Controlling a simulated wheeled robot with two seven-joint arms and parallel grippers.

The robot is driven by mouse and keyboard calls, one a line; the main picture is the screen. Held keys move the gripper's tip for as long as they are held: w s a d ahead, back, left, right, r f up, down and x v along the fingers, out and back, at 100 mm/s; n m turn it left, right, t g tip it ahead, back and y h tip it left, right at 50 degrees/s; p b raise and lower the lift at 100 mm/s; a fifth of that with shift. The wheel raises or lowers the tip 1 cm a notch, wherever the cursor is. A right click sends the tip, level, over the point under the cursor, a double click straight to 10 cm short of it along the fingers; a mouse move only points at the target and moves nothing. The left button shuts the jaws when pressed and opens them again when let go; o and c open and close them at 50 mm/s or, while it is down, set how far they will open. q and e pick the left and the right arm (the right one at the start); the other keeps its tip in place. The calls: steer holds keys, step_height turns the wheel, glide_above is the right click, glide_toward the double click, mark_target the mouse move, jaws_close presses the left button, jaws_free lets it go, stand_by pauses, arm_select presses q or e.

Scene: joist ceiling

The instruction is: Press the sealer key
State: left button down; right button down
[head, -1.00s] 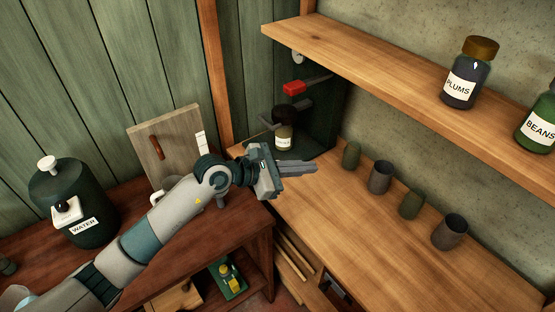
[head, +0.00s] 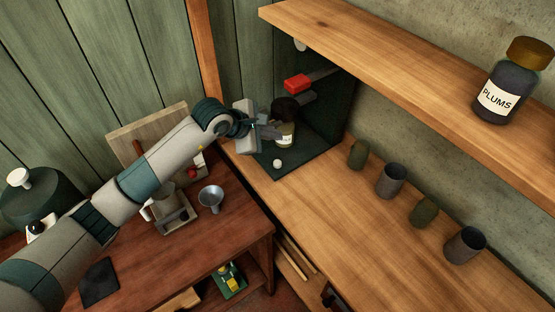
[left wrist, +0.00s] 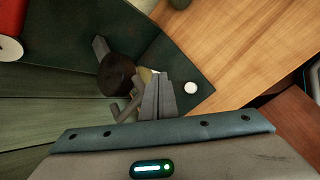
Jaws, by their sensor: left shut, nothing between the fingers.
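The sealer is a dark green stand with a flat base (head: 290,163) and a back panel, at the back left end of the wooden counter. A small white round key (head: 277,163) sits on its base near the front; it also shows in the left wrist view (left wrist: 190,88). A red block (head: 298,82) is on an arm above. A labelled jar with a dark top (head: 286,138) stands on the base. My left gripper (head: 276,129) is shut and empty, in front of or beside the jar, apart from the key. In the left wrist view its fingertips (left wrist: 157,76) overlap the jar. My right gripper is out of view.
A wooden shelf (head: 400,72) with a PLUMS jar (head: 500,85) overhangs the counter. Several cups stand along the wall, such as a grey one (head: 391,181). A lower red-brown table (head: 225,232) holds a metal funnel (head: 211,197). The counter front is clear.

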arm_select(q)
steer(key=shift+w+f, duration=0.1)
steer(key=b, duration=0.3)
glide_above(274, 165)
step_height(274, 165, down, 7)
steer(key=shift+f, duration=0.1)
steer(key=shift+f+b, duration=0.8)
steer(key=shift+b, duration=0.05)
stand_by(1.2)
stand_by(0.4)
steer(key=shift+f+b, duration=0.4)
steer(key=shift+b, duration=0.2)
